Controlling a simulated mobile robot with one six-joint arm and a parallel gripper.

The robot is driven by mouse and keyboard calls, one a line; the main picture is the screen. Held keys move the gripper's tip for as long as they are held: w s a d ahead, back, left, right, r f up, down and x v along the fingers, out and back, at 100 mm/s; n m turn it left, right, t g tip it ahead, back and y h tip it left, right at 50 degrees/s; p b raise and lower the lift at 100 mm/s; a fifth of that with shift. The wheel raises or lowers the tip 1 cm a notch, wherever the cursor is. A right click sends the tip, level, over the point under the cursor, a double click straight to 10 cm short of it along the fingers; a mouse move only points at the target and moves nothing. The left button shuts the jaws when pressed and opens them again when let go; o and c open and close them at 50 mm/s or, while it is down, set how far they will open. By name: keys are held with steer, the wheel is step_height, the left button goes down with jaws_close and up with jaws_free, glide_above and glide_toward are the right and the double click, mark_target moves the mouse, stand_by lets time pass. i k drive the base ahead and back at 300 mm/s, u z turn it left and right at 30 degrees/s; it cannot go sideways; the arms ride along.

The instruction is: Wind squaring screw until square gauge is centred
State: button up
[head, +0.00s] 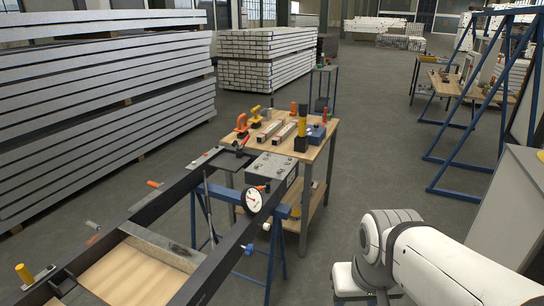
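A blue knob (247,249) sticks out from the frame's right side below the gauge, and a small pale knob (266,227) is just under the dial. I cannot tell which of these, if either, is the squaring screw. My arm's white links fill the lower right, apart from the frame. My gripper does not show.
A wooden workbench (318,150) with tools and clamps stands behind the frame. A grey box (270,168) sits at the frame's far corner. Blue trestles (272,262) stand under the frame. Grey floor (325,262) is open between frame and arm. A grey cabinet (512,210) stands at right.

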mark_target(249, 249)
steer(key=u, duration=0.3)
steer(key=k, duration=0.4)
steer(key=u, duration=0.75)
steer(key=i, duration=0.85)
steer(key=z, duration=0.1)
